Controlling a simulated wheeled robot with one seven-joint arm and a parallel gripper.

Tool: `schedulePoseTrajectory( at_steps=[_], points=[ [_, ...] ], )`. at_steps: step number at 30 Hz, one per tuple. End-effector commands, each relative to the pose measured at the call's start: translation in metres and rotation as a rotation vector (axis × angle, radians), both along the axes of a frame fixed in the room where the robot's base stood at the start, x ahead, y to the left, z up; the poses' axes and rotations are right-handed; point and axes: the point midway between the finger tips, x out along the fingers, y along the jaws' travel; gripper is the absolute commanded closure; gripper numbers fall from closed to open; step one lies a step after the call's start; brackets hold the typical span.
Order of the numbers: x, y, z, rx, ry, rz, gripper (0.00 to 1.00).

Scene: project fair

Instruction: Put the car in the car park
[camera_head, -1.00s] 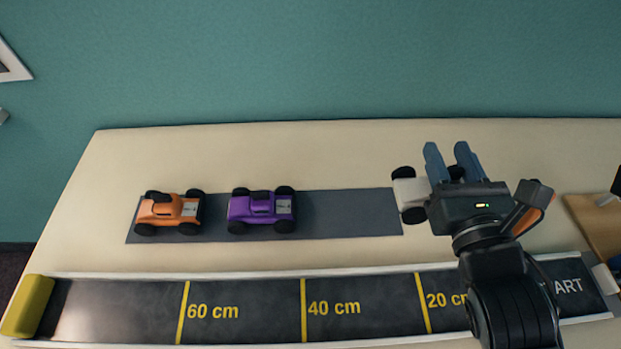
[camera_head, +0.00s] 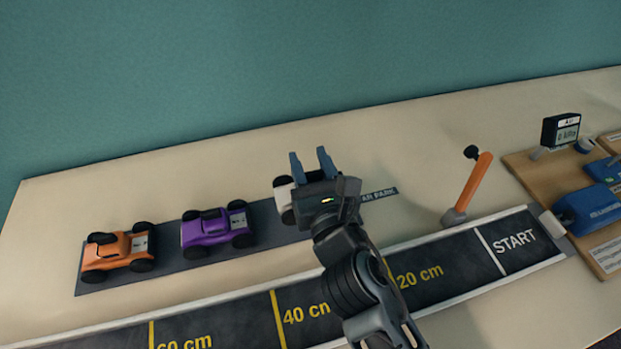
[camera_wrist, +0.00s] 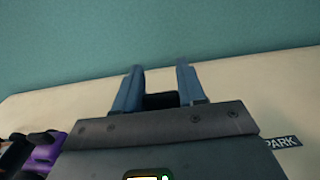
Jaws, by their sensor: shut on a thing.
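My gripper (camera_head: 311,165) is shut on a white car (camera_head: 284,194) with black wheels. Most of the car is hidden behind the gripper in the head view. In the wrist view, a black part of it (camera_wrist: 160,100) shows between the fingers. The car park is a dark grey strip (camera_head: 268,218) on the table, with a "CAR PARK" label (camera_head: 379,195) by its right end. The held car is at the right part of the strip; I cannot tell whether it touches it. A purple car (camera_head: 216,232) and an orange car (camera_head: 117,252) stand on the strip to the left.
A black track (camera_head: 455,273) with yellow distance marks runs along the front, below my arm. An orange lever (camera_head: 472,184) stands upright to the right, by the track. A wooden board (camera_head: 540,182) with blue devices lies at the far right.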

Motion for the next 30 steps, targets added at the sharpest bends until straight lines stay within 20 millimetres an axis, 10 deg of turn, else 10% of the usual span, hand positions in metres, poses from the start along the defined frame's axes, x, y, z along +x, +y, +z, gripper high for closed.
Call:
schedulePoseTrajectory(
  at_steps=[9, 30],
  points=[
    [0.000, -0.001, -0.040, -0.001, 0.001, -0.002, 1.00],
    [0.000, -0.001, -0.054, -0.002, 0.005, -0.001, 1.00]
  ],
)
